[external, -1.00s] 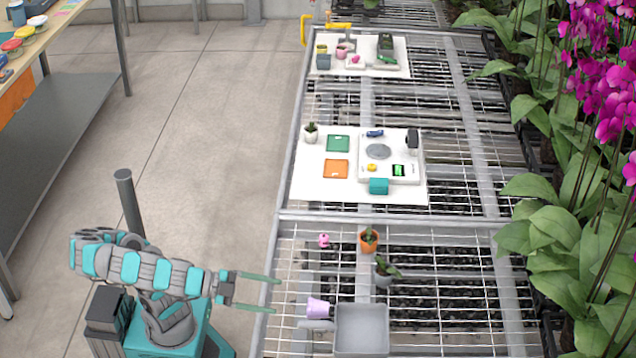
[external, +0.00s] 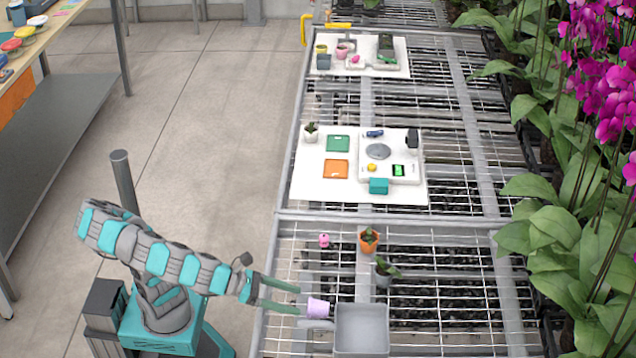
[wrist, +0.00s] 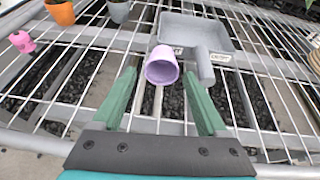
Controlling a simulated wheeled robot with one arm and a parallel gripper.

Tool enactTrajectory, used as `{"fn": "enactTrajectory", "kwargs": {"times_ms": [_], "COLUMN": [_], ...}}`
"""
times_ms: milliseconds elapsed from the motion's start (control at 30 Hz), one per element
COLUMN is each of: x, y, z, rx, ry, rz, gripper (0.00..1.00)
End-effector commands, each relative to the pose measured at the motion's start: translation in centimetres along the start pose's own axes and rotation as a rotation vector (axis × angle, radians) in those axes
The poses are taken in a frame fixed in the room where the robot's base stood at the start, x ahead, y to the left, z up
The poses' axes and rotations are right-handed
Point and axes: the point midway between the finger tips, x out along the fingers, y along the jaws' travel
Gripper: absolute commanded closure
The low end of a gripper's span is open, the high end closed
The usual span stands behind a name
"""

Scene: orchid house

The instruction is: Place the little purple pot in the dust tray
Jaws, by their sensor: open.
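The little purple pot (external: 318,308) lies on its side on the wire bench, its open mouth toward my gripper in the wrist view (wrist: 162,66). The grey dust tray (external: 362,330) sits just right of the pot, its handle (external: 318,325) pointing left beside the pot. The tray also shows in the wrist view (wrist: 226,42), behind and right of the pot, and looks empty. My gripper (external: 299,298) is open, with green fingers that also show in the wrist view (wrist: 163,85). The pot is just ahead of the fingertips, roughly between their lines, and not gripped.
A small pink object (external: 324,240), an orange pot with a plant (external: 369,241) and a grey pot with a plant (external: 384,273) stand farther back on the bench. A white mat (external: 313,185) with several items lies beyond. The bench is open wire mesh.

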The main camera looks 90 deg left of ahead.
Motion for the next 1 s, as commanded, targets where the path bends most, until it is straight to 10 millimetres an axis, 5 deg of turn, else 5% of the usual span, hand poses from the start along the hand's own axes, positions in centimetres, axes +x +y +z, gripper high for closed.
{"fn": "enactTrajectory", "kwargs": {"times_ms": [700,1000], "x": [7.3,7.9], "y": [-0.2,-0.3], "z": [-0.3,-0.3], "rx": [0.033,0.032], "ry": [0.005,0.003], "rz": [0.002,0.000], "gripper": [0.24,0.24]}}
